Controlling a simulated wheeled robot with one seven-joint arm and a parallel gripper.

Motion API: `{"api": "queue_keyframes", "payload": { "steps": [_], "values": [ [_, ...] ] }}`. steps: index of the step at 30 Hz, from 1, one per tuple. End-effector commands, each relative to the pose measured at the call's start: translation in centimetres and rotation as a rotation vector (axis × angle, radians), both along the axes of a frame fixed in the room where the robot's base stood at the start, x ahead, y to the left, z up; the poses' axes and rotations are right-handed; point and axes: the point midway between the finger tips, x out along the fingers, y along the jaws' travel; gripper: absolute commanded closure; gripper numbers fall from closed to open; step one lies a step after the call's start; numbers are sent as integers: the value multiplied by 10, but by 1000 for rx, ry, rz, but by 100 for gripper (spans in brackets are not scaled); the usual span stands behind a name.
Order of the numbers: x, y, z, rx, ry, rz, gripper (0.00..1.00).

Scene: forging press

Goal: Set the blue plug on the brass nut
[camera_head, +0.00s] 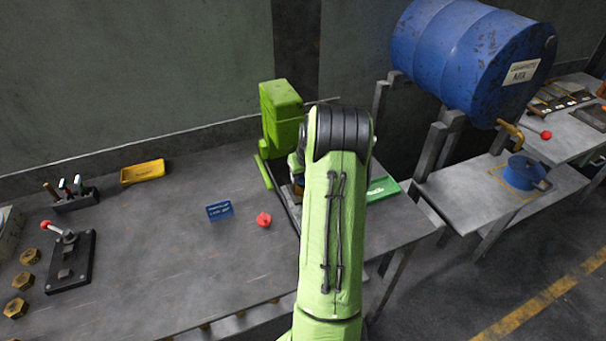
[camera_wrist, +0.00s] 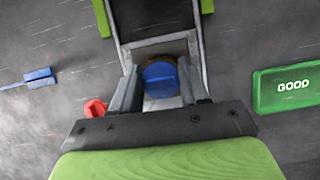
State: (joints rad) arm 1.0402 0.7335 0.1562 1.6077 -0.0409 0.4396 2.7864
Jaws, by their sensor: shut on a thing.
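In the wrist view the round blue plug (camera_wrist: 160,80) sits between the two dark fingers of my gripper (camera_wrist: 160,72), which are shut on it. A brownish-brass edge (camera_wrist: 157,60) shows just past the plug's far side and looks like part of a nut beneath it. I cannot tell whether the plug touches it. Both are over a pale plate between two dark rails. In the head view my arm hides most of the gripper and plug. Several brass nuts, one of them here (camera_head: 30,256), lie at the bench's left edge.
A green machine (camera_head: 281,115) stands behind my arm. A yellow tray (camera_head: 142,172) and black lever fixture (camera_head: 72,262) are farther left.

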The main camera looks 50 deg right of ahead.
Motion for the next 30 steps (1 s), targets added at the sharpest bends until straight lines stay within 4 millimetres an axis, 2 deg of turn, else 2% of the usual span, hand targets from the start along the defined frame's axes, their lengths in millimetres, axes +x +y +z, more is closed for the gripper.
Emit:
{"api": "queue_keyframes", "payload": {
  "steps": [3, 4, 9, 10, 18, 30],
  "values": [
    [0, 0, -3, 0, 0, 0, 65],
    [0, 0, -3, 0, 0, 0, 54],
    [0, 0, -2, 1, 1, 0, 28],
    [0, 0, -2, 1, 1, 0, 26],
    [0, 0, 0, 1, 1, 0, 26],
    [-11, 7, 31, 1, 1, 0, 26]
  ]
}}
